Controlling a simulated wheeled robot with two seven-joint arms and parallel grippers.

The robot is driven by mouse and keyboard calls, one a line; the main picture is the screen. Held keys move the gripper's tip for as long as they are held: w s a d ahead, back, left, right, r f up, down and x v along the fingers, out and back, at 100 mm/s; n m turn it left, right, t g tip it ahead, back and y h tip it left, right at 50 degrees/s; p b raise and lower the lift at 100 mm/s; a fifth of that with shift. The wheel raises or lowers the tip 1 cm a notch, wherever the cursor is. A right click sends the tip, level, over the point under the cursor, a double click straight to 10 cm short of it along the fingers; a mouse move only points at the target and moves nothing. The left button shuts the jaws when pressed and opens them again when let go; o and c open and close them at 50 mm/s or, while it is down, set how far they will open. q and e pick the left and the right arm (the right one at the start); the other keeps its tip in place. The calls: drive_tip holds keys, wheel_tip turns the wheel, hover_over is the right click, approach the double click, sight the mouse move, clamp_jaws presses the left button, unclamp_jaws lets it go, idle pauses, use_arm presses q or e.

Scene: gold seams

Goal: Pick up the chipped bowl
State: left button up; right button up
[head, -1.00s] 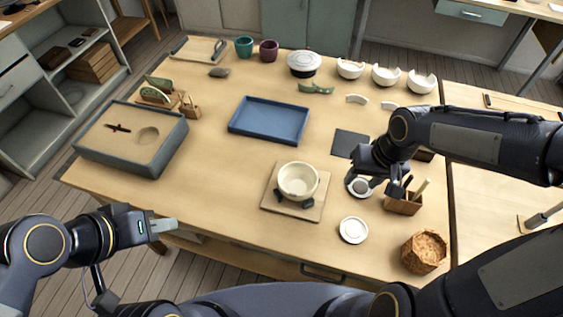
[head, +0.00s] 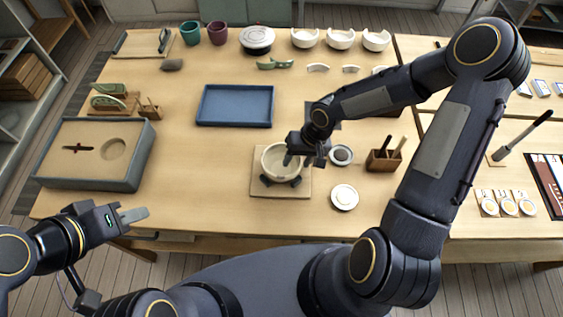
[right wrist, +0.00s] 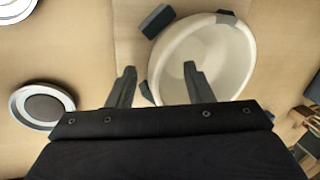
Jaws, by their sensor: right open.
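A cream bowl (head: 274,160) sits on a square wooden board (head: 264,190) between small dark blocks, near the table's front middle. The right wrist view shows the bowl (right wrist: 215,62) with a grey patch on its rim. My right gripper (head: 301,160) is open at the bowl's right side. In the wrist view, one finger of this gripper (right wrist: 158,78) appears over the bowl's inside and the other outside its rim. Contact cannot be told. My left gripper (head: 134,215) is off the table's front left edge with nothing visible in it; its finger gap is unclear.
A white dish with a dark centre (head: 341,155), a white saucer (head: 344,197) and a wooden tool box (head: 383,160) stand right of the board. A blue tray (head: 235,105) lies behind. A sand box (head: 140,165) is at left. Notched white bowls (head: 340,39) stand at the back.

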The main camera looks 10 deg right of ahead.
drive_tip(key=shift+a+f, duration=0.1)
drive_tip(key=shift+f, duration=0.05)
drive_tip(key=c, duration=1)
